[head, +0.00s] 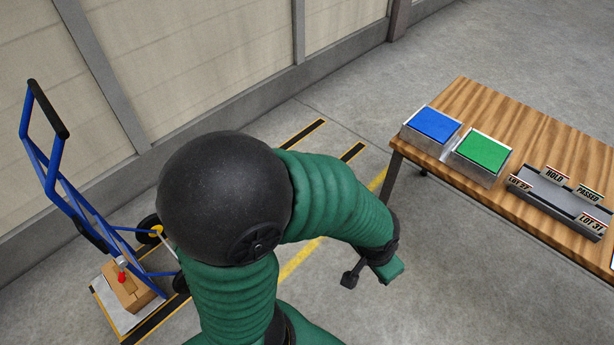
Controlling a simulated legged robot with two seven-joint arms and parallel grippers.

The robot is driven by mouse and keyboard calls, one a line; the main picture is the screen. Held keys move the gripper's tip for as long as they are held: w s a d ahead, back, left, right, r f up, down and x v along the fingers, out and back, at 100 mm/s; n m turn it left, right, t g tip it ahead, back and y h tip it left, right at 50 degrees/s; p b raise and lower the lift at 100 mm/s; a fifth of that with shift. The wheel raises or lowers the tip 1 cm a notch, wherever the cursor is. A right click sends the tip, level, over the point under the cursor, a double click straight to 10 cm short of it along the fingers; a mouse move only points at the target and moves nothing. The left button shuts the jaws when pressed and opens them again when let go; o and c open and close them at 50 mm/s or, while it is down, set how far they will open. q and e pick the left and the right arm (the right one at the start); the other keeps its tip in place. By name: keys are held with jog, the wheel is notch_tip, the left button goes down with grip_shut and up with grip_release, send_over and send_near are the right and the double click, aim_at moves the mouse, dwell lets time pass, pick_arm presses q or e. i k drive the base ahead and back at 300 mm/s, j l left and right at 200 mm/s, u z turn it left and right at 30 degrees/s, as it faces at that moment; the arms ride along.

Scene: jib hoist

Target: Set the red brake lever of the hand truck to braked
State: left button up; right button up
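The blue hand truck (62,190) stands at the left by the wall, its black-gripped handle leaning up and left. A small red lever (121,277) shows low on it, in front of a brown box (138,293). Its exact setting is too small to tell. My green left arm with its black elbow fills the middle and hides part of the truck's right side. My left gripper (368,275) is to the right of the elbow, far from the lever, over bare floor. Its fingers are too small and dark to read. My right gripper is not in view.
A wooden table (545,125) at the right carries a blue pad (434,124), a green pad (483,152) and a grey tray (560,202) with labelled signs. Yellow-black striped markings lie on the floor around the truck. Open floor lies between truck and table.

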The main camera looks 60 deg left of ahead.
aim_at(122, 262)
jog(key=u, duration=3.35)
